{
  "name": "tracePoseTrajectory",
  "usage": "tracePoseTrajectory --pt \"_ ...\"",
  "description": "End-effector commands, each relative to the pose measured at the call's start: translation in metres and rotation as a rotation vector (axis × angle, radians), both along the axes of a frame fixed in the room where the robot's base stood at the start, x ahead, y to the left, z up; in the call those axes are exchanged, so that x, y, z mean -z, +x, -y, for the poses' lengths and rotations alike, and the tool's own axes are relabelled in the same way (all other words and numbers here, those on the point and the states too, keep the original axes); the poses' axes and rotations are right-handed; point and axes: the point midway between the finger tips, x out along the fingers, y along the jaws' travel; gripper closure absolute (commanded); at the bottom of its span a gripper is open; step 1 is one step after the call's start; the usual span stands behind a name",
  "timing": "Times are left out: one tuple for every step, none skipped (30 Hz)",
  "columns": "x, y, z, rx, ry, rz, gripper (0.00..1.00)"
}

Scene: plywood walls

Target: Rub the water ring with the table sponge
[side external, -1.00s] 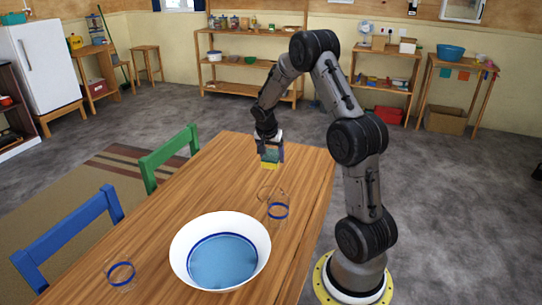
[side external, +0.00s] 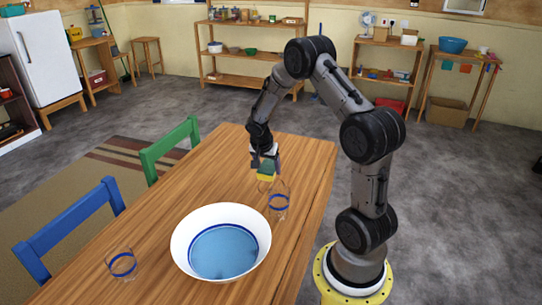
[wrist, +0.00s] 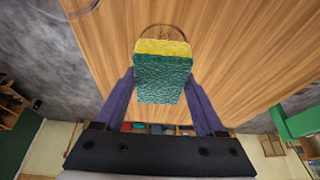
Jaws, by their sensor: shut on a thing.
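My gripper (side external: 265,162) is shut on the table sponge (side external: 267,173), a block with a green layer and a yellow layer. In the wrist view the sponge (wrist: 162,72) sits between the two purple-grey fingers, yellow edge pointing away. The water ring (wrist: 150,30) is a thin dark curve on the wood, just beyond the yellow edge and partly covered by the sponge. In the side view the ring is mostly hidden by the sponge and a glass. I cannot tell whether the sponge touches the table.
A large white and blue bowl (side external: 180,245) and a second glass (side external: 122,265) stand nearer the camera. The far part of the wooden table (side external: 225,150) is clear. Green and blue chairs line its left side.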

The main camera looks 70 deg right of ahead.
Motion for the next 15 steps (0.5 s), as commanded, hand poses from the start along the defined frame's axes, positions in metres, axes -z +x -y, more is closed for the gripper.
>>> tracePoseTrajectory --pt "0.002 0.0 -0.005 -0.013 0.0 -0.003 0.73" --pt "0.003 0.0 -0.007 -0.018 0.001 -0.005 0.73" --pt "0.004 0.0 -0.01 -0.025 0.001 -0.007 0.73" --pt "0.005 0.0 -0.012 -0.029 0.002 -0.008 0.73" --pt "0.004 0.001 -0.013 -0.032 0.001 -0.007 0.73" --pt "0.004 0.002 -0.014 -0.034 0.0 -0.006 0.73" --pt "0.006 0.002 -0.014 -0.035 0.0 -0.006 0.73" --pt "0.007 0.002 -0.014 -0.036 0.001 -0.007 0.73" --pt "0.009 0.002 -0.014 -0.036 0.001 -0.007 0.73" --pt "0.011 0.002 -0.014 -0.036 0.001 -0.007 0.73" --pt "0.013 0.002 -0.014 -0.035 0.002 -0.007 0.73" --pt "0.016 0.002 -0.014 -0.035 0.002 -0.007 0.73" --pt "0.019 0.002 -0.014 -0.036 0.001 -0.007 0.73" --pt "0.021 0.002 -0.014 -0.036 0.0 -0.008 0.73" --pt "0.025 0.002 -0.014 -0.035 0.002 -0.008 0.73"
